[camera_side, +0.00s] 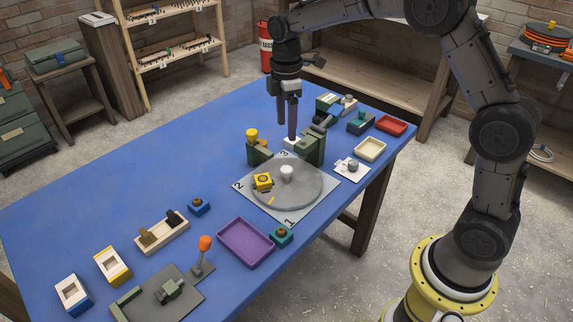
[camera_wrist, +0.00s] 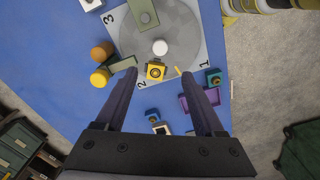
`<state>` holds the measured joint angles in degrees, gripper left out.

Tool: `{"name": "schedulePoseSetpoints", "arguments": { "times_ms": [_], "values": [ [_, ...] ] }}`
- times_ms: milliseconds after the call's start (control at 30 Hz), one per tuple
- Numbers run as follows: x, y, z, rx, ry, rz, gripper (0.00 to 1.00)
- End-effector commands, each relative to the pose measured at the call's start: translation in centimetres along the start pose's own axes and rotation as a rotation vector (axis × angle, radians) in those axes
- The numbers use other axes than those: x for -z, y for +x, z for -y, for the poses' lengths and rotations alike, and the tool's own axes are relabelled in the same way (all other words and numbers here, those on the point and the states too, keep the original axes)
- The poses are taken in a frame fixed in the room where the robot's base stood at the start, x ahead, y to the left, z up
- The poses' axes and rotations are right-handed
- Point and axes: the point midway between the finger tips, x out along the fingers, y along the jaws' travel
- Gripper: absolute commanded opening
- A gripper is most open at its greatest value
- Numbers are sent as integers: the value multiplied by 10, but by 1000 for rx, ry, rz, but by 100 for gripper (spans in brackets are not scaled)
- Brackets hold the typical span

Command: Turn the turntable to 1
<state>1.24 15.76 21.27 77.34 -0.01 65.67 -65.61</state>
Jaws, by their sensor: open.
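The turntable (camera_side: 310,190) is a round grey disc on a light grey square plate (camera_side: 322,204) with the numbers 1, 2 and 3 near its corners. A white knob (camera_side: 287,172) stands at its centre and a yellow block (camera_side: 262,182) with a dark round top sits on it. A thin yellow mark (camera_side: 271,199) on the disc points between 1 and 2; it also shows in the wrist view (camera_wrist: 178,70). My gripper (camera_side: 287,130) is open and empty, pointing down above the table behind the turntable. In the wrist view its fingertips (camera_wrist: 159,73) frame the yellow block from above.
A green fixture (camera_side: 314,148) stands at the turntable's far edge, with a yellow-topped piece (camera_side: 251,135) to its left. A purple tray (camera_side: 246,243) and an orange-tipped lever (camera_side: 204,244) are in front.

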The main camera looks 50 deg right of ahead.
Motion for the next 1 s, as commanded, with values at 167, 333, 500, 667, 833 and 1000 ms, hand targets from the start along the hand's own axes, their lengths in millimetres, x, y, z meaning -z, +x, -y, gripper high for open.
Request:
{"name": "schedulePoseSetpoints", "arguments": {
  "times_ms": [167, 333, 500, 667, 833, 1000],
  "values": [
    [0, 2, 0, 0, 93, 0, 70],
    [0, 19, 1, 3, 89, 1, 70],
    [-1, 51, 1, 4, 88, 2, 70],
    [-1, 83, 1, 4, 88, 2, 70],
    [-1, 112, 1, 3, 87, 1, 70],
    [0, 131, 0, 1, 87, 0, 70]
  ]
}}
